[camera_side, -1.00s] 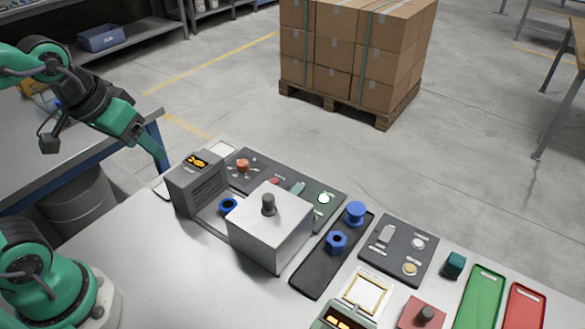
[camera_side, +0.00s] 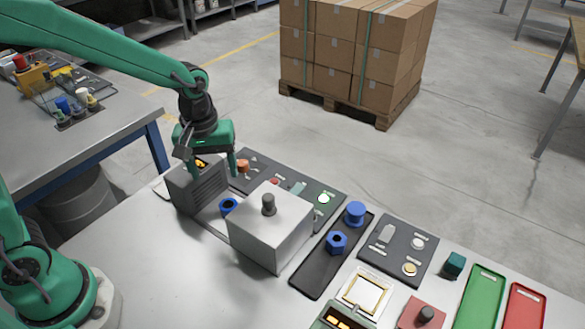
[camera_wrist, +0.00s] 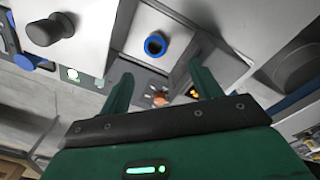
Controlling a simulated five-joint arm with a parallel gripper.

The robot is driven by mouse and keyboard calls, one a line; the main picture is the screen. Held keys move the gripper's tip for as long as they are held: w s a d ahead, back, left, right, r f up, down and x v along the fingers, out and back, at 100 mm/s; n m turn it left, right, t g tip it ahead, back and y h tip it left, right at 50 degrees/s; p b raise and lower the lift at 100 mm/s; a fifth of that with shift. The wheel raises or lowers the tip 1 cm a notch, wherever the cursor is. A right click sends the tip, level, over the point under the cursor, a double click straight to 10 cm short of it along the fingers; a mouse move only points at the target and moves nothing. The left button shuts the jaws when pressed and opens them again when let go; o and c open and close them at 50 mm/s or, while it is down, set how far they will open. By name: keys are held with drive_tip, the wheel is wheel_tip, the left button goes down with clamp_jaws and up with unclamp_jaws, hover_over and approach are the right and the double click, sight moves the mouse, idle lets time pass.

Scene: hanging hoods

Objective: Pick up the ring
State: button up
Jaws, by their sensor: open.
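A blue ring (camera_side: 229,205) with a dark centre sits between the dark grey display unit and the light grey box. It also shows in the wrist view (camera_wrist: 155,45), above the fingertips in the picture. My green gripper (camera_side: 211,168) is above the display unit, higher than the ring and apart from it. In the wrist view my gripper (camera_wrist: 163,84) has its two fingers spread with nothing held between them. The ring's lower part is partly hidden in the side view.
The grey display unit (camera_side: 203,190) stands close left of the ring. A light grey box (camera_side: 270,232) with a knob stands close right. A dark panel (camera_side: 306,197) lies behind. A black tray (camera_side: 318,268) holds blue parts. The bench front is clear.

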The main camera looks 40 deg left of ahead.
sight(228, 202)
drive_tip(key=shift+n+g, duration=0.4)
drive_tip(key=shift+n, duration=0.2)
drive_tip(key=shift+w+d+f, duration=0.15)
drive_tip(key=shift+w+f, duration=0.05)
drive_tip(key=shift+f, duration=1.65)
drive_tip(key=shift+w+d+f, duration=0.2)
drive_tip(key=shift+w+f, duration=0.05)
drive_tip(key=shift+f, duration=1.55)
drive_tip(key=shift+w+d+f, duration=0.15)
drive_tip(key=shift+w+f, duration=0.05)
drive_tip(key=shift+f, duration=1.65)
drive_tip(key=c, duration=1.1)
